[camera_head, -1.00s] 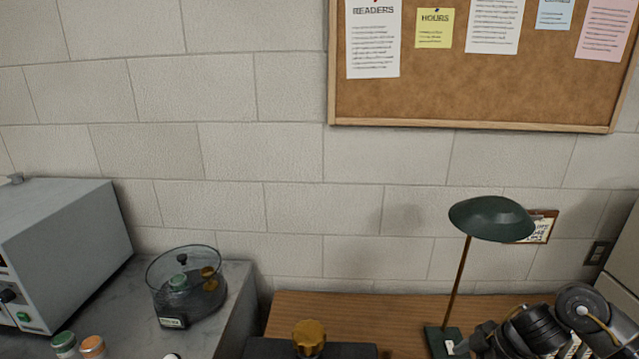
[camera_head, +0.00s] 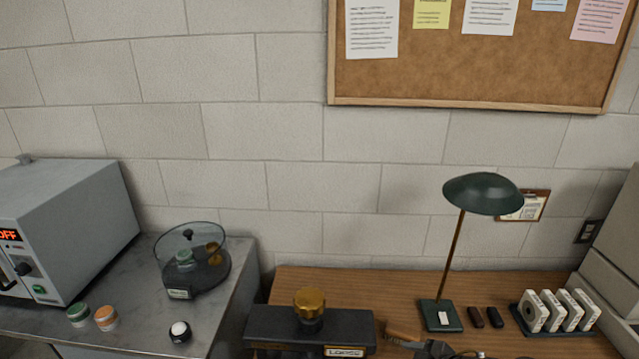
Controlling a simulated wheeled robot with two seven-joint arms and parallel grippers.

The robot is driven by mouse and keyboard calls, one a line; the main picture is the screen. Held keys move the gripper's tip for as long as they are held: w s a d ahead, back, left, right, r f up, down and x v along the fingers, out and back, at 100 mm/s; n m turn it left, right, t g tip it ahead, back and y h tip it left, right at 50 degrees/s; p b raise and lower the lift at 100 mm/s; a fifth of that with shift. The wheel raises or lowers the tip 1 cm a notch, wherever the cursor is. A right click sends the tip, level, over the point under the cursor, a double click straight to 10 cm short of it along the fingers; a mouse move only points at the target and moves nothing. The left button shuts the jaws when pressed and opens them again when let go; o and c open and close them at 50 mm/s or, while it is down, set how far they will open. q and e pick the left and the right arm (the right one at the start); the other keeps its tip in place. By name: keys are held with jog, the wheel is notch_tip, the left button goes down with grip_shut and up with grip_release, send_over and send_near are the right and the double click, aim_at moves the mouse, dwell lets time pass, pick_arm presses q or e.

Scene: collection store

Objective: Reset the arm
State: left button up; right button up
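At the bottom edge, right of the black press-like device, a brown-handled item (camera_head: 402,338) and some dark, cut-off shapes show. I cannot tell whether any of these shapes belong to my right arm.
A wooden desk (camera_head: 400,285) holds a black device (camera_head: 275,326) with a brass knob, a green lamp (camera_head: 482,194), two small dark items and a rack (camera_head: 527,331) of white pieces. On the left counter (camera_head: 140,300) stand a grey oven (camera_head: 85,220), a lidded round container (camera_head: 205,270) and small jars.

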jog(key=s+d+f+m+g+h, duration=0.25)
jog(key=s+m, duration=0.35)
jog(key=s, duration=0.7)
jog(key=s+d+f+m+g+h, duration=0.25)
jog(key=s+m, duration=0.25)
jog(key=s, duration=0.7)
jog(key=s+d+f+b+x, duration=0.1)
jog(key=s+b+x, duration=0.2)
jog(key=x, duration=1.2)
jog(key=s+d+f+b+x, duration=0.1)
jog(key=s+d+b+x, duration=0.15)
jog(key=x, duration=1.15)
jog(key=s+d+f+g+h+b, duration=0.1)
jog(key=s+f+b, duration=0.3)
jog(key=s+f, duration=1.4)
notch_tip(320, 180, down, 4)
jog(key=shift+s+d+r+n, duration=0.15)
jog(key=shift+d+n, duration=0.15)
jog(key=shift+d, duration=0.2)
